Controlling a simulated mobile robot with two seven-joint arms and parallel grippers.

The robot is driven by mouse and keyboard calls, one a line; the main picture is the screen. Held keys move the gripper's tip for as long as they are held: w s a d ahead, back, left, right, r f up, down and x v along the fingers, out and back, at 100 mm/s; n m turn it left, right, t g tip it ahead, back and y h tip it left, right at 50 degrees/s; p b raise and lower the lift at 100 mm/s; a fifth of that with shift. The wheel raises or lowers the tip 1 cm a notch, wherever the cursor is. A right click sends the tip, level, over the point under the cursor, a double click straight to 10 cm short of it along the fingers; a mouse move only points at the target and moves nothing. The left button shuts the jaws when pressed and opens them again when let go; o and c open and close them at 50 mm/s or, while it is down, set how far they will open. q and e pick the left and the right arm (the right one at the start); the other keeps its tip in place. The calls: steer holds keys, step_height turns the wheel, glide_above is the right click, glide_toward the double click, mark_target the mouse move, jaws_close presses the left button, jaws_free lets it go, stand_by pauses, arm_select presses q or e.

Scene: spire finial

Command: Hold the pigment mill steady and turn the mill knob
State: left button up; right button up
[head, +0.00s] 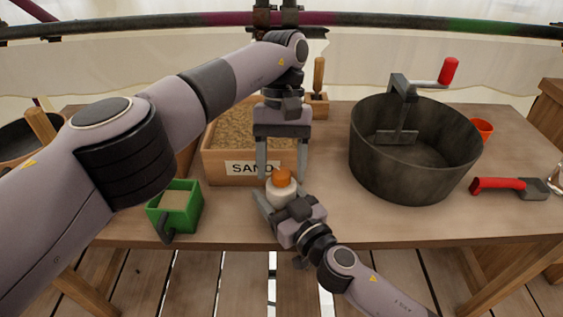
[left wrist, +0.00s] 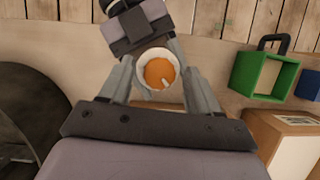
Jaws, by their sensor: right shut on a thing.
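The pigment mill (head: 281,192) is a small white round body standing upright near the table's front edge. Its orange mill knob (head: 283,177) sits on top and also shows in the left wrist view (left wrist: 160,72). My right gripper (head: 284,198) comes from the front and is shut on the white body, partly hiding it. My left gripper (head: 283,170) points down over the mill, its fingers wide apart on either side of the knob. In the left wrist view, gaps show between these fingers (left wrist: 162,80) and the knob.
A wooden box labelled SAND (head: 222,168) stands behind the mill. A green box (head: 177,208) is to the left. A big dark pot with a crank (head: 410,160), a red-handled tool (head: 498,185) and an orange cup (head: 483,128) are right. The table front right of the mill is clear.

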arm_select(q)
steer(key=shift+n, duration=0.4)
